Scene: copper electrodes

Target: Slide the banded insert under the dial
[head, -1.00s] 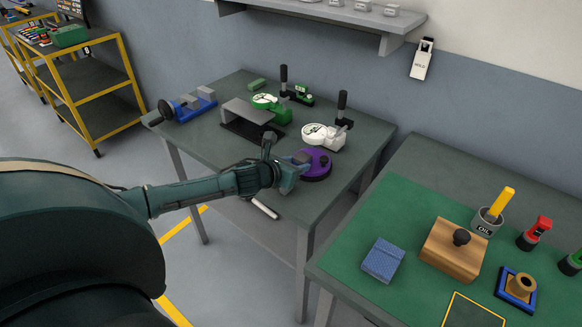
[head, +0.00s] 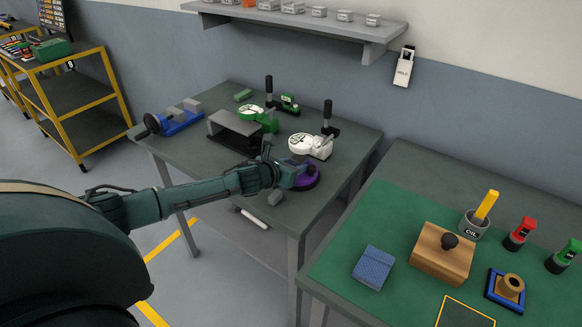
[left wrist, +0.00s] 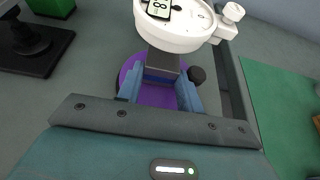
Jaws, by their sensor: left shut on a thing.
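The banded insert (left wrist: 160,66), a dark grey block with a blue band, is shut between the blue fingers of my left gripper (left wrist: 160,90) in the left wrist view. It is above a purple round base (left wrist: 150,97) with a black knob (left wrist: 196,74). The white dial (left wrist: 175,27) overlaps the insert's far end, so I cannot tell how far under it the insert reaches. In the head view my left gripper (head: 290,177) is over the purple base (head: 310,180), just in front of the white dial (head: 302,144). My right gripper is not in view.
A green dial (head: 249,112) on its stand, a grey bridge-shaped block (head: 235,124) and a blue vise (head: 180,122) share the table. A separate green-topped bench (head: 340,255) at right holds a wooden block (head: 442,254) and an oil cup (head: 473,226).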

